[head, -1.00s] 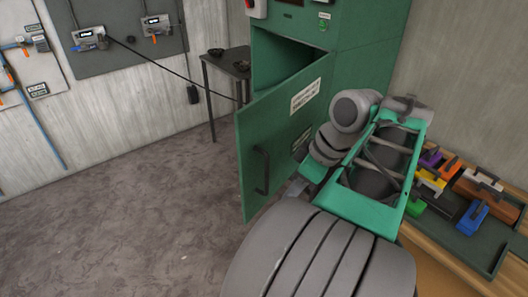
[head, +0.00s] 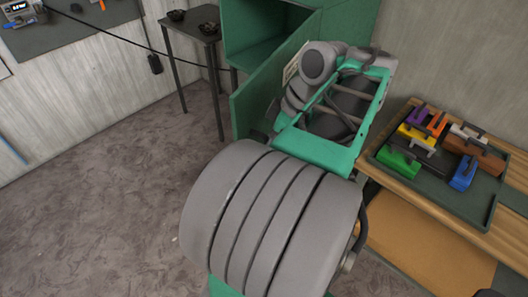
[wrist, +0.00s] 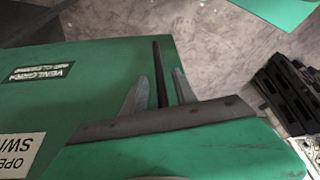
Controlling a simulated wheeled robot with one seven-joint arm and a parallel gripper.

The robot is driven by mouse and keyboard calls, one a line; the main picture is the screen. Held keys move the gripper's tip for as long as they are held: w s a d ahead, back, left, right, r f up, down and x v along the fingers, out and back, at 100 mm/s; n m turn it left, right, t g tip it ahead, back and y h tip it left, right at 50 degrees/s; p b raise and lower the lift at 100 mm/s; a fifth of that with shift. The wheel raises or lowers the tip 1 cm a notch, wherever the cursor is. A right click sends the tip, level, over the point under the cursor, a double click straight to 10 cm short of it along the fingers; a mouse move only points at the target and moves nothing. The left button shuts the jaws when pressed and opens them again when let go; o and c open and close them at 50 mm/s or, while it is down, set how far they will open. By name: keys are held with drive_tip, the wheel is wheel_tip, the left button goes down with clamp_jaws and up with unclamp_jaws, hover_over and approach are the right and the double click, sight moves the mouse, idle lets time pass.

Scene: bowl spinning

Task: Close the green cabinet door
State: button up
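The green cabinet (head: 345,22) stands at the top middle of the head view, with its opening showing. Its green door (head: 258,98) is swung open toward me; my arm hides much of it, including the handle. In the wrist view the green door panel (wrist: 90,105) carries white and dark labels. A thin dark bar (wrist: 160,60), apparently the door handle, shows between the two grey fingers of my gripper (wrist: 158,92). The fingers are apart, and contact with the bar cannot be made out. My gripper is hidden behind my arm in the head view.
A small dark table (head: 192,30) stands left of the cabinet. At right, a wooden bench (head: 440,215) bears a dark tray (head: 478,207) with several coloured blocks, close to my arm. Open grey floor (head: 110,200) lies at left.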

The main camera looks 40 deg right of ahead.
drive_tip(key=x, duration=0.2)
drive_tip(key=shift+w+f, duration=0.15)
drive_tip(key=shift+f, duration=0.15)
drive_tip(key=shift+c, duration=0.5)
clamp_jaws()
idle(0.7)
